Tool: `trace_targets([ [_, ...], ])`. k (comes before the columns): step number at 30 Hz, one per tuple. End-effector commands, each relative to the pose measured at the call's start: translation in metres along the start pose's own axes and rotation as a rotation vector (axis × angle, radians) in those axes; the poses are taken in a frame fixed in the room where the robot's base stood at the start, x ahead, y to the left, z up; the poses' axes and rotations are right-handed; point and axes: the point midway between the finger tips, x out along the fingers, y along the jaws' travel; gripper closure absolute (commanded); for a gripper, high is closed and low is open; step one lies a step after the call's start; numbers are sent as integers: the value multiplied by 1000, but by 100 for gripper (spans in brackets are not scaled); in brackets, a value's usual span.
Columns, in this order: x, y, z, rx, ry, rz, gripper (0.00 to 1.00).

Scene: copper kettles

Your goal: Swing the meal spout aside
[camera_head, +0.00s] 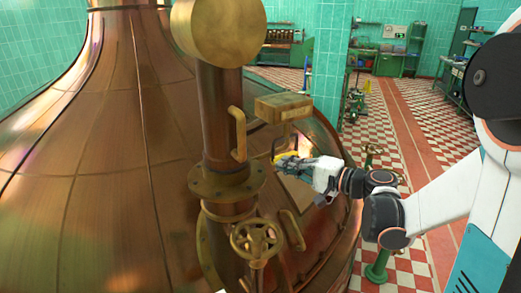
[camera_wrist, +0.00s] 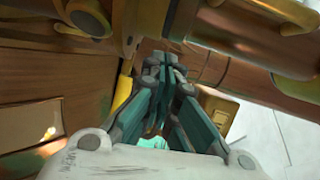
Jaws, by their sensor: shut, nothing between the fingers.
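The meal spout appears to be the upright copper pipe (camera_head: 220,115) in front of the kettle, with a round brass drum on top and a bolted brass flange (camera_head: 227,182) below. A curved brass handle (camera_head: 238,135) stands out from its right side. My gripper (camera_head: 281,158) is right of the pipe and handle, below a brass block (camera_head: 284,107), and looks apart from the pipe. In the wrist view my gripper (camera_wrist: 165,68) has its fingers together and empty. A copper pipe (camera_wrist: 235,75) crosses beyond the fingertips; I cannot tell whether they touch anything.
The large copper kettle (camera_head: 100,170) fills the left and middle. A brass handwheel (camera_head: 256,240) and another curved handle (camera_head: 293,230) sit below the flange. A yellow bar (camera_wrist: 122,92) lies close left of the fingers.

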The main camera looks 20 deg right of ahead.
Motion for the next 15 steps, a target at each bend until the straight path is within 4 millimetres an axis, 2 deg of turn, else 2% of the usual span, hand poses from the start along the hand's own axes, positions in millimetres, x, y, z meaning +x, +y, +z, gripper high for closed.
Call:
trace_targets([
  [6, -10, -15, -3, 45, 12, -98, 100],
  [15, -10, -16, -3, 47, 12, -104, 100],
])
